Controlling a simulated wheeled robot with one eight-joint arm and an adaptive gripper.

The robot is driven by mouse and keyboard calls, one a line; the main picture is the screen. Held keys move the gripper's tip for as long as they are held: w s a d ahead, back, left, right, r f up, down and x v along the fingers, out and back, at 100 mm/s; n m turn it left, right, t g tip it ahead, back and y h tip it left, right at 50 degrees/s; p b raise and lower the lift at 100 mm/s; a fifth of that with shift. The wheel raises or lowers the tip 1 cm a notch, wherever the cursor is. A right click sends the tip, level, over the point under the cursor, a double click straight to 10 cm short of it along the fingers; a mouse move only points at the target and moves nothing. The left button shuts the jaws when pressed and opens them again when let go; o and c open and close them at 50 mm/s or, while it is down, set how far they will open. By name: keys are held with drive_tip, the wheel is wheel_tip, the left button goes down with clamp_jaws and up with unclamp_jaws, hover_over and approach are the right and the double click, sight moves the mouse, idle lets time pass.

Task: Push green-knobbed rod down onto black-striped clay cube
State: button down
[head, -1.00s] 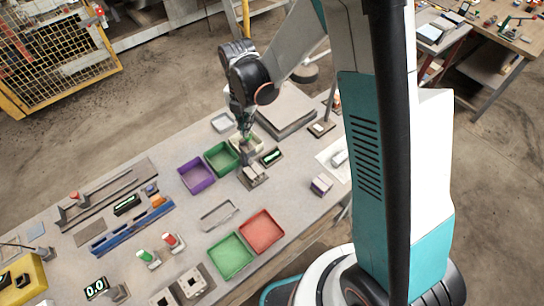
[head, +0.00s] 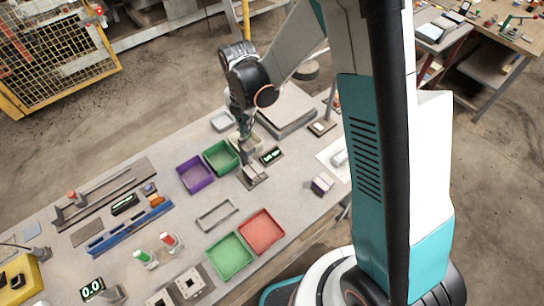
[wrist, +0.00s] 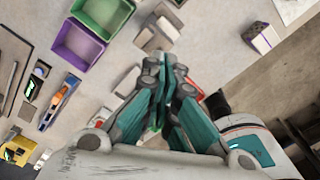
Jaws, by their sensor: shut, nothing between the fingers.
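My gripper (head: 247,154) is shut and empty, pointing down at a small grey fixture (head: 254,175) near the table's far right part. In the wrist view my gripper (wrist: 165,66) has its fingers together, just below the pale blocky fixture (wrist: 154,40). I cannot tell whether the fingertips touch it. The green-knobbed rod and the black-striped clay cube are not clearly seen; my gripper covers part of the fixture.
A small display (head: 271,155) stands beside the fixture. Purple (head: 195,175) and green (head: 221,158) bins lie to its left. A purple-striped block (head: 322,184) lies to its right.

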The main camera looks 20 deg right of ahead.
drive_tip(key=shift+f+b, duration=1.95)
drive_tip(key=shift+f, duration=0.3)
drive_tip(key=shift+r, duration=0.15)
drive_tip(key=shift+r+p, duration=1.85)
drive_tip(key=shift+r, duration=1.6)
drive_tip(key=shift+s+d+r+m+b, duration=0.15)
drive_tip(key=shift+s+d+m+b, duration=0.15)
drive_tip(key=shift+m+b, duration=0.45)
drive_tip(key=s+d+f+m+t+b, duration=0.2)
drive_tip(key=s+d+m+b, duration=0.3)
drive_tip(key=s+m+b, duration=0.4)
drive_tip(key=s+d+f+m+t+b, duration=0.2)
drive_tip(key=s+d+m+t+b, duration=0.3)
drive_tip(key=m, duration=1.3)
drive_tip(key=s+b, duration=0.4)
drive_tip(key=b, duration=0.3)
drive_tip(key=shift+s+d+f+b, duration=0.3)
drive_tip(key=shift+s+d+f, duration=0.05)
